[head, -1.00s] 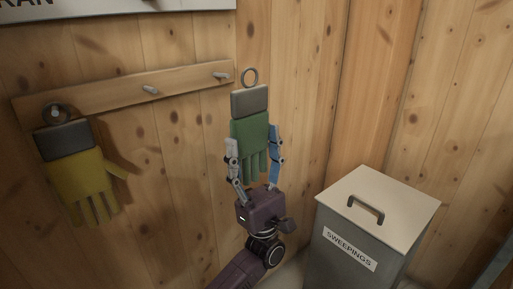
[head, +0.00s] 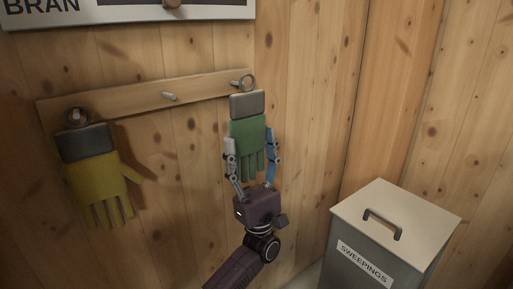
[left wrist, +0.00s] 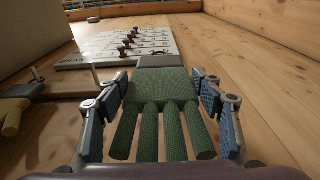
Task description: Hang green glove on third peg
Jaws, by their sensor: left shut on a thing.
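The green glove (head: 248,133) has a grey cuff and a metal ring (head: 247,82) on top. It hangs fingers down, upright, in my left gripper (head: 250,145), whose fingers clasp its two sides. The glove fills the middle of the left wrist view (left wrist: 160,88). The wooden peg rail (head: 130,101) is on the wall. The third peg (head: 235,83), at its right end, appears right beside the ring's left edge; I cannot tell whether it enters the ring. The middle peg (head: 169,96) is bare. My right gripper is not in view.
A yellow glove (head: 95,183) hangs by its ring on the left peg. A white board marked BRAN (head: 60,14) is above the rail. A grey SWEEPINGS bin (head: 355,250) with a handled lid stands at the right. The wall below the middle peg is clear.

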